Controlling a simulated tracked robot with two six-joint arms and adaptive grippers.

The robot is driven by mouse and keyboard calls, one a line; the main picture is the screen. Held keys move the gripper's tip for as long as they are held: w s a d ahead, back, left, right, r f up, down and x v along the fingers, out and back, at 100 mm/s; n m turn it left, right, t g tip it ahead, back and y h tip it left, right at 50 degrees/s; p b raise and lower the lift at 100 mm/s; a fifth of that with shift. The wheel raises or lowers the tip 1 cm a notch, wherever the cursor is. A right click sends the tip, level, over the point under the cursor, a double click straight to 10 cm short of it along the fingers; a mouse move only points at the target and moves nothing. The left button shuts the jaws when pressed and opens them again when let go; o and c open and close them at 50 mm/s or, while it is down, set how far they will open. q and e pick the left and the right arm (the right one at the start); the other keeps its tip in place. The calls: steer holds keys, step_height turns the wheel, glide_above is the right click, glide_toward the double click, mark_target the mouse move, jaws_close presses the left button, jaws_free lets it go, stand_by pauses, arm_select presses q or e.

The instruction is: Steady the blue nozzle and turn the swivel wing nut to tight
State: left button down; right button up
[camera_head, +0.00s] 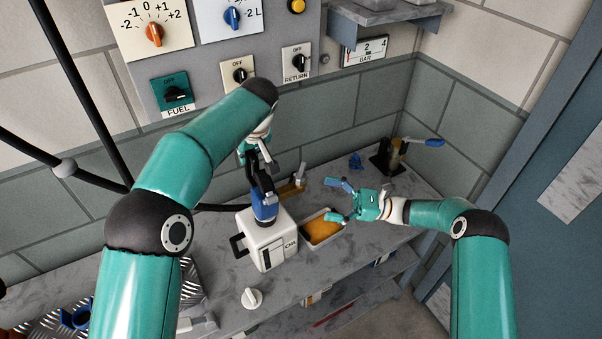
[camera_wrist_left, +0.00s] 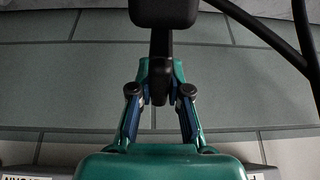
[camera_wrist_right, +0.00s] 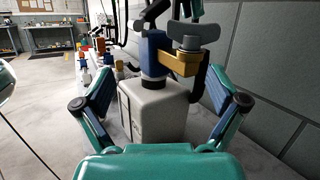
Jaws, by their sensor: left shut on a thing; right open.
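The blue nozzle (camera_head: 264,207) stands on top of a pale boxy tank (camera_head: 268,243) and also shows in the right wrist view (camera_wrist_right: 153,53). My left gripper (camera_head: 256,152) is above it, shut on the nozzle's black upper part, which shows between the fingers in the left wrist view (camera_wrist_left: 160,75). The grey wing nut (camera_wrist_right: 194,33) sits on a brass block (camera_wrist_right: 181,63) beside the nozzle; in the head view the brass part (camera_head: 290,190) is partly hidden. My right gripper (camera_head: 352,200) is open and empty, to the right of the nozzle and apart from it.
A tray of orange material (camera_head: 322,230) lies between the tank and my right gripper. A white knob (camera_head: 252,298) lies in front. A brass fitting with a blue handle (camera_head: 398,150) stands at the back right. A wall panel with dials (camera_head: 235,75) rises behind.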

mark_target(301, 173)
steer(key=w+a+r+m+t, duration=0.1)
steer(key=a, duration=0.1)
steer(key=w+a+r+m+t, duration=0.1)
steer(key=w+a+t, duration=0.1)
steer(key=w+a+r+m+t, duration=0.1)
steer(key=w+a+r, duration=0.1)
steer(key=shift+a+y, duration=0.3)
steer(key=shift+a, duration=0.05)
stand_by(0.3)
steer(key=shift+c, duration=0.2)
steer(key=c, duration=1.1)
